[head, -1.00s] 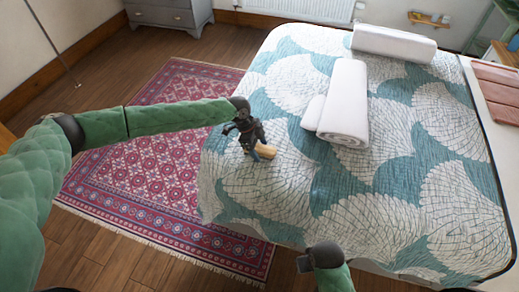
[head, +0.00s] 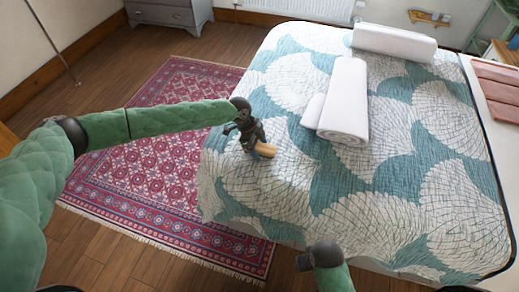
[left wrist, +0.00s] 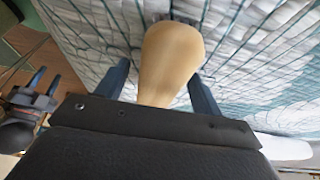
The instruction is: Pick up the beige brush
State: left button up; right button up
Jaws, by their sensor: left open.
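The beige brush (head: 265,150) lies on the bed's near left part, partly hidden by my left gripper (head: 252,150). In the left wrist view the brush's smooth rounded beige part (left wrist: 170,58) shows between the two fingers of my left gripper (left wrist: 158,72). The fingers are open, one on each side, with a small gap visible at the left; whether the right finger touches it I cannot tell. My right gripper (head: 304,263) is low in the head view by the bed's front edge; in the left wrist view its two fingers (left wrist: 46,80) stand apart and hold nothing visible.
The bed (head: 290,195) has a teal and white quilt. Rolled white towels (head: 345,100) lie behind the brush to the right, and another roll (head: 394,43) is at the far end. A red patterned rug (head: 165,165) covers the floor to the left. The quilt's front is clear.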

aim_at(265, 148)
pick_arm(q)
jog(key=c, duration=1.1)
pick_arm(e)
jog(key=shift+w+r, duration=0.1)
jog(key=shift+w, duration=0.05)
pick_arm(q)
jog(key=shift+r, duration=0.15)
